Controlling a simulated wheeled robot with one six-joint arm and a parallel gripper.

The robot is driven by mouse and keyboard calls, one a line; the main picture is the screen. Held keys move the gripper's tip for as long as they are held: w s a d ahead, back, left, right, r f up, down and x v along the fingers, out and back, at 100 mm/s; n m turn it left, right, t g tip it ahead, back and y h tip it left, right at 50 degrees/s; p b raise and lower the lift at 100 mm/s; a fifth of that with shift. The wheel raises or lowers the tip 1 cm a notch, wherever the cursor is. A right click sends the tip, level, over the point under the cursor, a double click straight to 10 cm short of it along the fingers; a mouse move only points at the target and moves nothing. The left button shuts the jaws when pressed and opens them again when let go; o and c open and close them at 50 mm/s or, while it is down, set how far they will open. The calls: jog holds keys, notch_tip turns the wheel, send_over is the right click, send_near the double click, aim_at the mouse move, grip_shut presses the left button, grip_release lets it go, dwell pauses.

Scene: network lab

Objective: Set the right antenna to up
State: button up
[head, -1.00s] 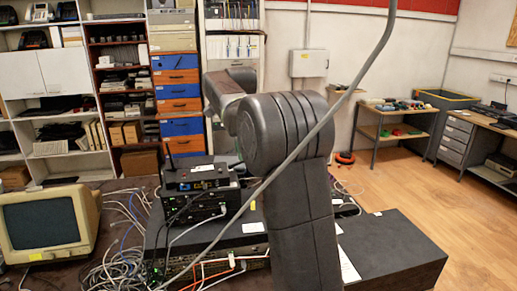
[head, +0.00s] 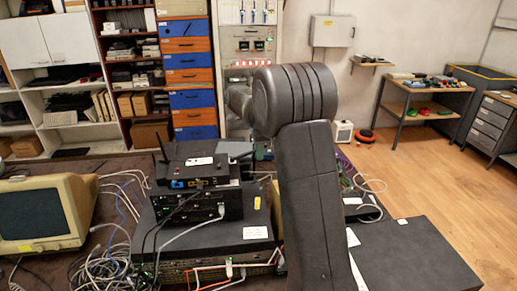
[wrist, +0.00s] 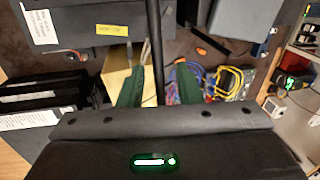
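The black router (head: 200,174) sits on top of a stack of dark boxes in the head view, with a white label on its lid. Its left antenna (head: 161,145) stands roughly upright, leaning a little left. A dark, nearly flat piece at its right side (head: 243,155) may be the right antenna; my arm partly crowds it. In the wrist view my gripper (wrist: 158,82) has two green fingers spread apart. A thin black rod (wrist: 157,45), probably an antenna, runs between them with gaps on both sides. My gripper is hidden behind my arm in the head view.
An old beige monitor (head: 45,215) stands at the left beside tangled cables (head: 115,265). A rack panel with red lights (head: 250,68) stands behind the router. In the wrist view, coloured cables (wrist: 225,82) lie beyond the right finger. Open wooden floor (head: 430,180) is at the right.

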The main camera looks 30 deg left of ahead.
jog(key=shift+f, duration=0.15)
grip_shut()
dwell(0.4)
jog(key=shift+s+a+r+t+h, duration=0.2)
jog(key=shift+a+r+t+h, duration=0.05)
jog(key=shift+r+t+h, duration=0.25)
jog(key=shift+s+a+r+t+h, duration=0.15)
jog(key=shift+a+r+t+h, duration=0.05)
jog(key=shift+r+t+h, duration=0.25)
jog(key=shift+s+a+r+n+t+h+b, duration=0.2)
jog(key=shift+s+a+r+t+h, duration=0.1)
jog(key=shift+r+t+h, duration=0.15)
jog(key=shift+s+a+r+n+t+h+b, duration=0.1)
jog(key=shift+s+a+r+t+h+b, duration=0.15)
jog(key=shift+t+h, duration=0.2)
jog(key=shift+s+a+r+t+h+b, duration=0.5)
jog(key=shift+a+r+t+h+b, duration=0.3)
jog(key=shift+h, duration=0.25)
jog(key=shift+s+a+r+n+t+h+b, duration=0.2)
jog(key=shift+s+a+r+t+h+b, duration=0.15)
jog(key=shift+s+a+t+h+b, duration=0.4)
jog(key=shift+s+a+r+n+t+h+b, duration=0.2)
jog(key=shift+s+a+r+t+h+b, duration=0.25)
jog(key=shift+t+h+b, duration=0.5)
jog(key=shift+a+f, duration=0.1)
